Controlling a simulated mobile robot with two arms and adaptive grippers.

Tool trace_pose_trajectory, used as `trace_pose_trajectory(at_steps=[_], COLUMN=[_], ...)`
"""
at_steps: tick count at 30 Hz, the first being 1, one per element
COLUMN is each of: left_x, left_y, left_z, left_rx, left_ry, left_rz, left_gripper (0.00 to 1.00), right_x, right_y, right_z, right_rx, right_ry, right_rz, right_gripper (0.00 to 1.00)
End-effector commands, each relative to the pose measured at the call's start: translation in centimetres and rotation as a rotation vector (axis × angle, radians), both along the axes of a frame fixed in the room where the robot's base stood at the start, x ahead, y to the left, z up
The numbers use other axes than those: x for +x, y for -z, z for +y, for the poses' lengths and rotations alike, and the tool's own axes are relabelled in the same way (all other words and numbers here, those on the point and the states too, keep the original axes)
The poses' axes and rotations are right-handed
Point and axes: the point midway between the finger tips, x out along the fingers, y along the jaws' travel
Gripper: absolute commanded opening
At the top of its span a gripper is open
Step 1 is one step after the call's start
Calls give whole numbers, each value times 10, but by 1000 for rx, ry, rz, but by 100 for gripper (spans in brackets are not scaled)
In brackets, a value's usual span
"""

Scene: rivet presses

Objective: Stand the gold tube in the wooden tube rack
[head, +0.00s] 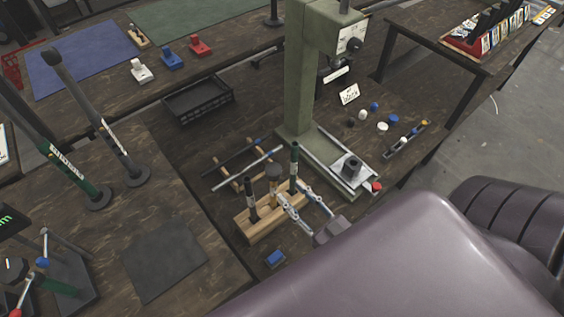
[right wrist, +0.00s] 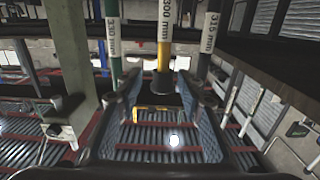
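The wooden tube rack (head: 262,228) sits on the dark table, left of my right gripper. The gold tube (head: 273,181) stands upright at its middle, between a black tube (head: 251,194) and a green tube (head: 294,166). Its lower end is partly hidden. My right gripper (head: 296,194) is open beside the rack, its fingers pointing toward the tubes. In the right wrist view the gold tube (right wrist: 164,40), marked 300 mm, lines up between the spread fingers (right wrist: 160,92), with a gap on both sides. My left gripper is not visible.
The green press (head: 300,90) stands behind the rack. A wooden cradle (head: 218,163) with lying rods is behind left, and a black crate (head: 198,98) is farther back. A dark mat (head: 165,262) lies at left.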

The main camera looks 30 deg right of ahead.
Motion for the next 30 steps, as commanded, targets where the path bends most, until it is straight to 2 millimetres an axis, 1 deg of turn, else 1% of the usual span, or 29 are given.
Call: trace_pose_trajectory(at_steps=[1,3,7,26,30], left_x=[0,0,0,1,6], left_y=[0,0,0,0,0], left_z=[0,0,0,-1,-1], left_rx=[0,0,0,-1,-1], left_ry=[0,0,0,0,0], left_rz=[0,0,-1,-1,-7], left_gripper=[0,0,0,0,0], right_x=[-8,-16,-23,-24,-24], right_y=[1,1,0,1,1], right_z=[-1,-2,-3,-3,-3], right_rx=[0,0,0,0,0], right_ry=[0,0,0,0,0], right_rz=[1,2,0,1,1], right_gripper=[35,35,35,35,35])
